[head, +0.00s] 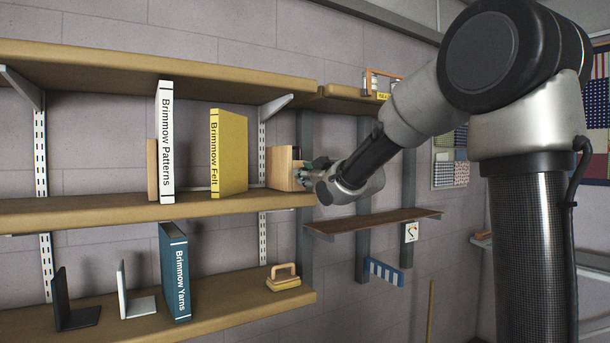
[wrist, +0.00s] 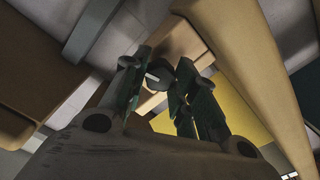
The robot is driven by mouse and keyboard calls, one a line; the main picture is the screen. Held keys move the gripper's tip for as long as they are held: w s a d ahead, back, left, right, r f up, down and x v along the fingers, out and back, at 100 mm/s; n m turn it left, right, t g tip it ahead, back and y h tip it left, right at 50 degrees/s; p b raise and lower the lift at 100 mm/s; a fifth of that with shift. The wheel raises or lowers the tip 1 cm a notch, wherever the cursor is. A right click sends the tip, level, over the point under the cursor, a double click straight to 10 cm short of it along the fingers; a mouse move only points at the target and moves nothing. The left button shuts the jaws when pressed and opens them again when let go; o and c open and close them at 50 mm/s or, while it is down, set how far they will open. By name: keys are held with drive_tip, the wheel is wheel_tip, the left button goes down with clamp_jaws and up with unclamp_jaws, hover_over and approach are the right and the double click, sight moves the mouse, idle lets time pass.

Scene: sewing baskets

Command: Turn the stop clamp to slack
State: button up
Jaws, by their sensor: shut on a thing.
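The stop clamp appears to be the wooden block (head: 282,167) at the right end of the middle shelf. In the wrist view the block (wrist: 178,42) lies just past my fingertips. A small dark knob or lever (wrist: 158,76) with a pale mark shows between the fingers; its setting cannot be read. My gripper (head: 306,172) is at the block's right side, and in the wrist view its dark green fingers (wrist: 160,70) are shut on this knob. The head view mostly hides the knob behind the gripper and wrist.
The yellow Brimmow Felt book (head: 229,153) and white Brimmow Patterns book (head: 165,142) stand left of the block on the middle shelf (head: 100,213). The upper shelf (head: 150,68) runs above. A small shelf (head: 375,222) hangs below my forearm, and a tan-handled item (head: 283,278) lies lower.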

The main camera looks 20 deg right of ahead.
drive_tip(key=n, duration=0.3)
idle(0.4)
drive_tip(key=shift+n, duration=0.4)
drive_tip(key=n, duration=0.3)
drive_tip(key=shift+n, duration=1.7)
